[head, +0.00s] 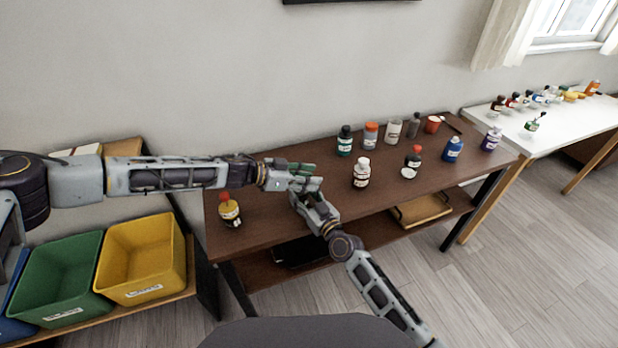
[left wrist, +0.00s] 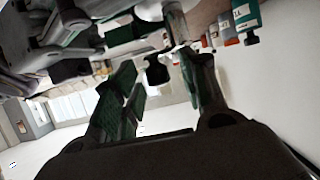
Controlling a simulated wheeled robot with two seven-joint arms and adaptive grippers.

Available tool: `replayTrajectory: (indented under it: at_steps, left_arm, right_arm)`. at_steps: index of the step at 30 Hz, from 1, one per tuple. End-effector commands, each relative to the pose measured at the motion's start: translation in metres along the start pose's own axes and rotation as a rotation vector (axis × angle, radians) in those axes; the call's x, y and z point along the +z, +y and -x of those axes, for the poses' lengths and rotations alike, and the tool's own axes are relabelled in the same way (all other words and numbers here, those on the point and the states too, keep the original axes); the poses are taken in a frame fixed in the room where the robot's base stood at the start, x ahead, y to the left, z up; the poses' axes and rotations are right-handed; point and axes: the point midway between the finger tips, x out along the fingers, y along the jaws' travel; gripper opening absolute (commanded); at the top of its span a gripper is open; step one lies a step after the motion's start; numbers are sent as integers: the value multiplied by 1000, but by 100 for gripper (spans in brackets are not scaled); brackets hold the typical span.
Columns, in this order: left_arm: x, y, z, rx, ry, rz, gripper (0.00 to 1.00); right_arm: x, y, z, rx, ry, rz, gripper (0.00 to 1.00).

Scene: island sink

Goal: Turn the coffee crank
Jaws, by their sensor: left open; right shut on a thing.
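My left gripper (head: 311,175) reaches in from the left and is open above the brown table. Its two green-padded fingers (left wrist: 157,80) also show in the left wrist view, with a small dark knob-like piece (left wrist: 157,72) between or just beyond them. I cannot tell whether they touch it. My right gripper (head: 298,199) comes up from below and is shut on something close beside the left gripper. What it holds is mostly hidden by the fingers. I cannot clearly make out the coffee crank in either view.
The brown table (head: 275,232) holds a yellow bottle with a red cap (head: 229,211), a white bottle (head: 361,174), a blue bottle (head: 453,149) and several other bottles. A white table (head: 556,125) with small items stands at right. Green (head: 62,275) and yellow bins (head: 143,260) stand at lower left.

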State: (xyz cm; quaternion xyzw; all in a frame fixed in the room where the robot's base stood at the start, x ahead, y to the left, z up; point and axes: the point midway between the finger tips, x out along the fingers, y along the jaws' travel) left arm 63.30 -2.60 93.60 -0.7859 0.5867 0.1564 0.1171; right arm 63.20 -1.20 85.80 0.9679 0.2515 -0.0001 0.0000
Motion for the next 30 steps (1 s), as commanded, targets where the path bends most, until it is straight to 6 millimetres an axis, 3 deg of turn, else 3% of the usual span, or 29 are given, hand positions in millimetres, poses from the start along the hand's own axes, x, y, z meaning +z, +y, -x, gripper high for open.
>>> replayTrajectory:
  at_steps: [11, 21, 30]
  left_arm:
    - [0, 0, -3, 0, 0, 1, 42]
    - [0, 0, -3, 0, 0, 1, 0]
    - [1, 0, -2, 13, -1, -4, 0]
  right_arm:
    - [0, 0, 0, 0, -1, 0, 24]
    - [0, 0, 0, 0, -1, 0, 24]
    - [0, 0, 0, 0, -1, 0, 24]
